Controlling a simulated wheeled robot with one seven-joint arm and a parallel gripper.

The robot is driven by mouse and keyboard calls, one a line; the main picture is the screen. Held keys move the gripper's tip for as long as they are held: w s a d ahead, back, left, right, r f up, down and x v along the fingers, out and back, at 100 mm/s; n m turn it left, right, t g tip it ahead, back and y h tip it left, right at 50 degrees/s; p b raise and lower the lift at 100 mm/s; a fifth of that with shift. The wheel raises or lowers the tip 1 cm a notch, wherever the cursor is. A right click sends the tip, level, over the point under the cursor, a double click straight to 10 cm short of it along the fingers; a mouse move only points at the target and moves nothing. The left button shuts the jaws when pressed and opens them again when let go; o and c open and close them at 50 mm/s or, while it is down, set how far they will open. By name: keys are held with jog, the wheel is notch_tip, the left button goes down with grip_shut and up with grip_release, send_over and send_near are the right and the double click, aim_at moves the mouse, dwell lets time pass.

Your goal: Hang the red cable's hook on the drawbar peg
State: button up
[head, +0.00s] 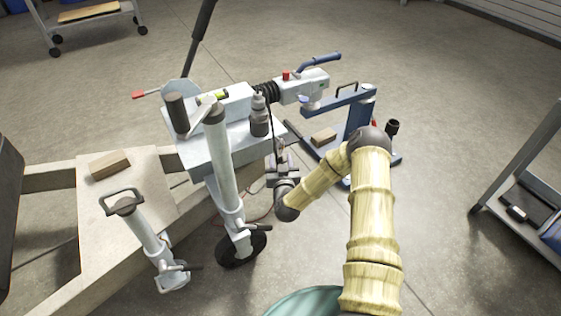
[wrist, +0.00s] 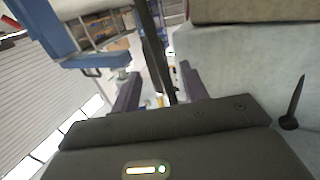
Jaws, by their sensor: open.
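My gripper (head: 279,146) is beside the grey drawbar housing (head: 212,148), on its right side. In the wrist view its two dark fingers (wrist: 158,88) stand apart, with a dark upright strip showing between or behind them; I cannot tell what it is or whether they touch it. The red cable (head: 262,214) shows as a thin line low beside the jockey wheel; most of it is hidden. I cannot make out its hook. A dark pointed, peg-like piece (wrist: 291,108) sticks out of a pale grey surface at the right of the wrist view; it may be the drawbar peg.
The jockey wheel (head: 241,249) and its pale tube stand left of my arm. A blue stand (head: 358,118) with a wooden block (head: 323,136) at its base is to the right. A grey shelf (head: 527,185) stands far right, with open floor between.

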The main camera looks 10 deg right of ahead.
jog(key=shift+s, duration=0.1)
jog(key=s+a+p, duration=0.2)
jog(key=s+p, duration=0.6)
jog(key=s, duration=0.9)
jog(key=shift+r, duration=0.3)
